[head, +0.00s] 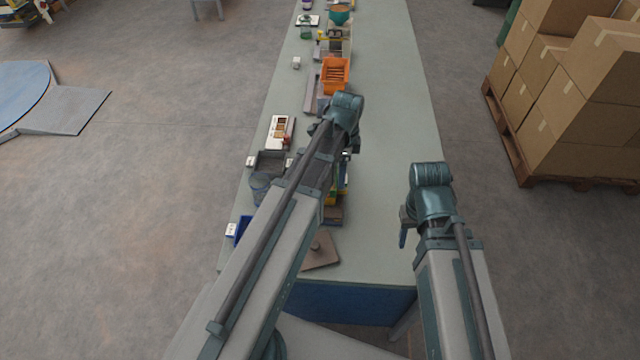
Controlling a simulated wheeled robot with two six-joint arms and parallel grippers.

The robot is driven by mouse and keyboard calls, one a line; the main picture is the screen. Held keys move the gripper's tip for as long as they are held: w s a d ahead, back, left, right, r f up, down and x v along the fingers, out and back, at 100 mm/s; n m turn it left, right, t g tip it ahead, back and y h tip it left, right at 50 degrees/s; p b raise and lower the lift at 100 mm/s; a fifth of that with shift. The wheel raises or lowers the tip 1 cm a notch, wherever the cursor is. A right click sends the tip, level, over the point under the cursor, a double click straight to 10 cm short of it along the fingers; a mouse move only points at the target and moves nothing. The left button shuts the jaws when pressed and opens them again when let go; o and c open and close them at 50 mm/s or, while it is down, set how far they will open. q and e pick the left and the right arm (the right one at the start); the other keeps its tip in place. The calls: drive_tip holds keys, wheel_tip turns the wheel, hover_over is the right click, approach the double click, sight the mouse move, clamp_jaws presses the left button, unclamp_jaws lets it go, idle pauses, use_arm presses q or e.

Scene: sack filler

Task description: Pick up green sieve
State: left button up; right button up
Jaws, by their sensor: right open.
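I cannot make out a green sieve for certain. A small teal-green round vessel (340,16) with a brown top stands at the far end of the long bench (390,120). A small green item (305,32) stands to its left. Both are far beyond my grippers. My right gripper (404,232) is open and points down by the bench's right edge, near its front, with nothing seen in it. My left gripper (350,148) is mostly hidden by its own arm, over the middle of the bench; I cannot see its jaws.
An orange basket (335,76), a white box with coloured parts (280,130), a dark tray (270,163) and a brown board (321,252) line the bench's left half. Its right half is clear. Cartons (590,110) on a pallet stand at the right.

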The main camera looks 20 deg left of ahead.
use_arm(q)
wheel_tip(320, 180, down, 4)
drive_tip(key=b, duration=0.3)
drive_tip(key=shift+s, duration=0.15)
clamp_jaws()
